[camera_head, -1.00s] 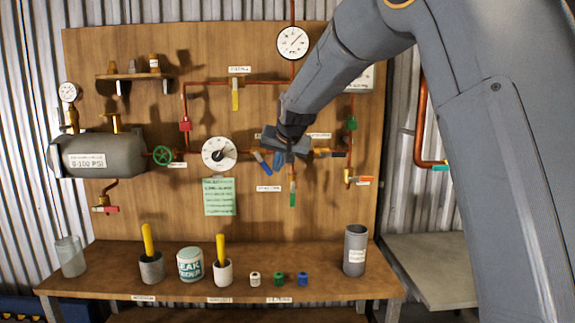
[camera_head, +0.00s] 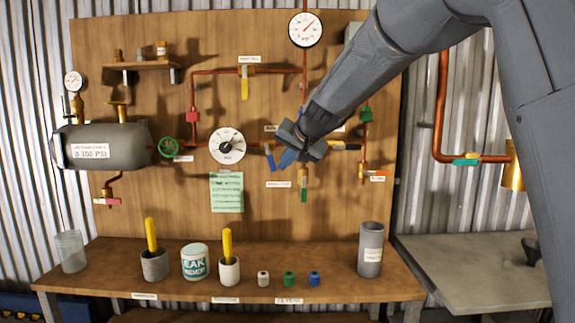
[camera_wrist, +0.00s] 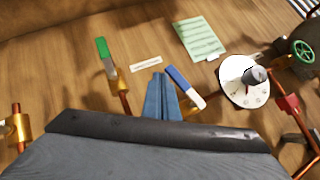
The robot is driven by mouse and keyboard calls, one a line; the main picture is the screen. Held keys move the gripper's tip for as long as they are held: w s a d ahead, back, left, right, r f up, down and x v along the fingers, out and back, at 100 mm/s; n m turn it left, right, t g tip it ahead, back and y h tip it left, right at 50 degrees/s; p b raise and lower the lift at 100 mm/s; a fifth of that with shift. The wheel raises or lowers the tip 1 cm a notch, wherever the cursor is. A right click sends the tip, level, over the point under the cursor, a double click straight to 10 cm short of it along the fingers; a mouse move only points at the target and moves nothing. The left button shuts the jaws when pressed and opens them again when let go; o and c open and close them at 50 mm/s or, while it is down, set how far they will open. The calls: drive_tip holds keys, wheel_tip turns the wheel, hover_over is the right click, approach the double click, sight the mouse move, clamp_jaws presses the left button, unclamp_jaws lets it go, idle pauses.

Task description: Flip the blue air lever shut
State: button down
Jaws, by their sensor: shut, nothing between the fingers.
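The blue air lever (camera_head: 269,157) hangs below its pipe on the wooden board, slightly slanted, just right of the white dial gauge (camera_head: 227,146). In the wrist view the blue lever (camera_wrist: 185,87) is a flat blue bar with a pale end, slanting beside my fingers. My gripper (camera_head: 286,159) is shut and empty, immediately right of the lever in the head view. The wrist view shows both blue-grey fingers (camera_wrist: 159,80) together, close to the lever; I cannot tell whether they touch it. The lever's valve body is largely hidden by my gripper.
A green lever (camera_head: 304,190) hangs just right of and below my gripper; a yellow lever (camera_head: 244,88) is above. A green note (camera_head: 227,192) hangs below the gauge. Cups and small caps stand on the bench (camera_head: 200,283).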

drive_tip(key=shift+r, duration=0.15)
drive_tip(key=shift+r+p, duration=0.6)
drive_tip(key=shift+r, duration=0.05)
drive_tip(key=shift+d, duration=0.1)
drive_tip(key=s+d+r+b, duration=0.2)
drive_tip(key=s+d+b, duration=0.3)
drive_tip(key=d, duration=0.5)
drive_tip(key=shift+s+d+r, duration=0.35)
drive_tip(key=shift+s+r, duration=0.05)
drive_tip(key=shift+s, duration=0.6)
